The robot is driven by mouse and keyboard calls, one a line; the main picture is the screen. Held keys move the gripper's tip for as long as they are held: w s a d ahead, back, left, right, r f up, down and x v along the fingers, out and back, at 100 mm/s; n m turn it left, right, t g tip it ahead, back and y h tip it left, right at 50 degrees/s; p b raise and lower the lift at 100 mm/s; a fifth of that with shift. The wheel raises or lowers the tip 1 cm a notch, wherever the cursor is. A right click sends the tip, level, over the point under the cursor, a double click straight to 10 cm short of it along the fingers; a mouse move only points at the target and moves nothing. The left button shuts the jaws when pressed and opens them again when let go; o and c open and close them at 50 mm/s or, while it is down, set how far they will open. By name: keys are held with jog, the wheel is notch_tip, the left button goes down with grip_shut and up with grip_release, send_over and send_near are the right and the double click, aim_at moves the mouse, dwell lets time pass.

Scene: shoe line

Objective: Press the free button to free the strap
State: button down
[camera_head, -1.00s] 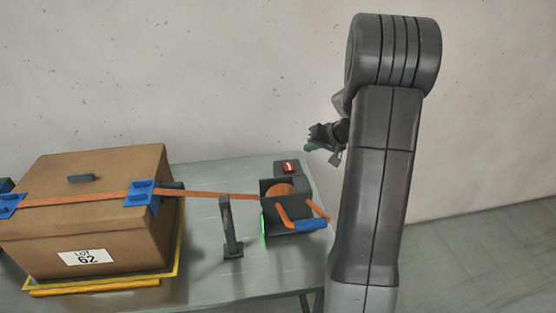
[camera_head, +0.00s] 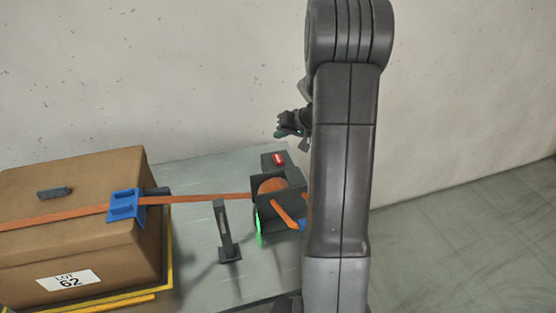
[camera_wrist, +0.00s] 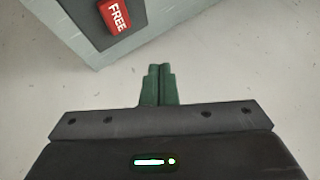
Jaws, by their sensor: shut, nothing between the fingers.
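The red free button (camera_head: 278,158) sits on a dark box at the back right of the table in the head view. In the wrist view the button (camera_wrist: 115,15) reads "FREE" and lies near the top edge, left of the fingertips. My gripper (camera_head: 280,134) is above the button in the head view, apart from it. In the wrist view my gripper (camera_wrist: 160,68) is shut and empty, its green fingers together over the floor beyond the table edge. The orange strap (camera_head: 210,198) runs taut from the box to the dark winder (camera_head: 262,210), which shows a green light.
A brown carton (camera_head: 90,250) labelled LOT 62 stands at the left in a yellow frame (camera_head: 125,301). A blue corner guard (camera_head: 125,205) bears the strap. A dark slotted post (camera_head: 223,230) stands between carton and winder. My arm hides part of the winder.

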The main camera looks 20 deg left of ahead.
jog(key=b, duration=0.3)
send_over(281, 159)
notch_tip(281, 159, down, 5)
jog(key=shift+s+f, duration=0.1)
jog(key=shift+f, duration=0.1)
jog(key=shift+f+b, duration=0.6)
jog(key=shift+f, duration=0.1)
dwell(1.2)
jog(key=shift+f+b, duration=0.4)
jog(key=shift+b, duration=0.4)
jog(key=shift+s+f+b, duration=0.1)
jog(key=shift+f+b, duration=0.45)
jog(key=shift+b, duration=0.2)
dwell(0.4)
jog(key=shift+r, duration=0.2)
jog(key=shift+r+p, duration=0.4)
jog(key=shift+r, duration=0.4)
